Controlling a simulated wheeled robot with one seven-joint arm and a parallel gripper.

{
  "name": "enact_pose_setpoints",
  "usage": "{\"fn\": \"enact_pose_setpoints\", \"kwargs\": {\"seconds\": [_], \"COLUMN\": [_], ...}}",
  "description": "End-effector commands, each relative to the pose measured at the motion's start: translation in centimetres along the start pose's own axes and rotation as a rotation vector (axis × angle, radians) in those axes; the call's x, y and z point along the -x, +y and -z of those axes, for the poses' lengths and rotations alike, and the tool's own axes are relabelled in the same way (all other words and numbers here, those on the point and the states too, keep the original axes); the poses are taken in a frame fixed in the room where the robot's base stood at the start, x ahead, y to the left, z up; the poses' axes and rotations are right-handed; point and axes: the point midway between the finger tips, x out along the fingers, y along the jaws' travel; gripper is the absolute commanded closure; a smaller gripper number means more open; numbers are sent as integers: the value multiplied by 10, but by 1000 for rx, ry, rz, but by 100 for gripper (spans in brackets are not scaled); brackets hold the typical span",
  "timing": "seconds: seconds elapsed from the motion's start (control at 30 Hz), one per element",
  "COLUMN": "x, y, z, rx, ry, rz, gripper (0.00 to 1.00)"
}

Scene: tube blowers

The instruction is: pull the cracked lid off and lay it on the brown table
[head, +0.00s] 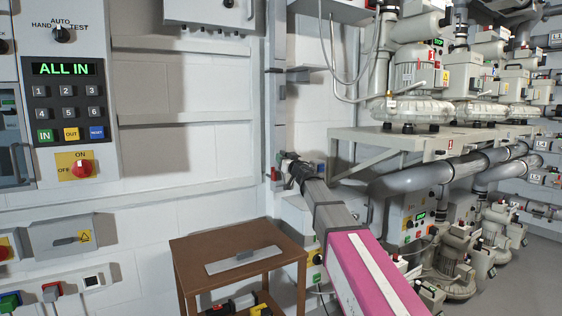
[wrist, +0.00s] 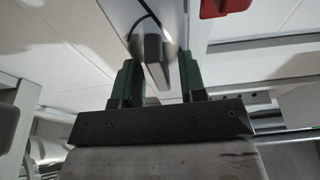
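My gripper (wrist: 160,76) is open in the wrist view, its two green fingers on either side of a grey block-shaped part (wrist: 154,55). Gaps show beside the block, and I cannot tell its depth or whether it belongs to the lid. In the head view my gripper (head: 286,160) is at the far end of my pink and grey arm, close to the wall column. The brown table (head: 190,254) stands left of my arm. A flat light-grey plate (head: 222,265) with a darker raised strip lies on it. I see no crack, so I cannot tell which part is the cracked lid.
A control panel (head: 70,130) reading "ALL IN" is on the left wall. Grey blowers (head: 415,80) stand on a rack at the right, with thick pipes (head: 425,180) below. A red part (wrist: 225,7) is at the top right of the wrist view. The table's lower shelf holds small items.

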Motion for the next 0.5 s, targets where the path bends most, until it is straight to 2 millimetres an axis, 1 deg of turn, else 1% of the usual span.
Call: {"fn": "enact_pose_setpoints", "kwargs": {"seconds": [0.03,0.07,0.1,0.17,0.5], "x": [-3,-3,-4,-4,-3], "y": [0,0,0,0,0], "z": [1,1,1,1,0], "rx": [-1,-2,-2,-2,-1], "ry": [2,2,2,2,1], "rz": [2,2,2,2,2], "gripper": [62,68,81,100,100]}}
